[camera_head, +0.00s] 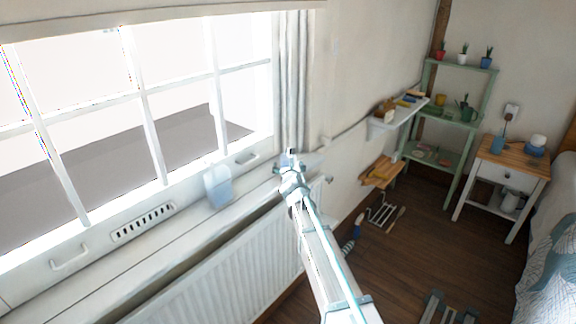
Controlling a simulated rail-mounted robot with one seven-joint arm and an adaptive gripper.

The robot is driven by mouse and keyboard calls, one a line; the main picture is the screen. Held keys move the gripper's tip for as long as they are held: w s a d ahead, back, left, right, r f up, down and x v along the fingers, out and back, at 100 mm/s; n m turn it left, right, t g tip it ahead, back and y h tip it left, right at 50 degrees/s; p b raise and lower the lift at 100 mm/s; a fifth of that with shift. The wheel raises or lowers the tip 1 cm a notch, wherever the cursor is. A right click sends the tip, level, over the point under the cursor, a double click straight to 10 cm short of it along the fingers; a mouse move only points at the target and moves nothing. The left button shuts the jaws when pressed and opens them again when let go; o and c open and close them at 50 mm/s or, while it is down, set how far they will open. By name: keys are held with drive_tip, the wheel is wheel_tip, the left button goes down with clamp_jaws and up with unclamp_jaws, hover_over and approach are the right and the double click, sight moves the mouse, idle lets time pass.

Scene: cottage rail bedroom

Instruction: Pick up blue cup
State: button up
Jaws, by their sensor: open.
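A small blue cup-like object (497,145) stands at the left of the wooden top of the white nightstand (499,174). A thin dark stick shows above it. It is too small to tell its details. My arm reaches up from the bottom centre, and my gripper (291,157) is at its far end, beside the window sill and curtain. It is far to the left of the nightstand and touches nothing that I can make out. The fingers look small and are seen from behind, with no object visible in them.
A pale blue translucent container (219,187) stands on the window sill, left of my gripper. A radiator (222,282) is below. A wall shelf (399,117), a wooden ledge (381,172) and a green rack (456,132) line the wall. The bed (552,262) is at right.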

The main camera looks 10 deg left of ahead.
drive_tip(key=c, duration=1.2)
drive_tip(key=shift+r, duration=0.1)
drive_tip(key=shift+c, duration=0.2)
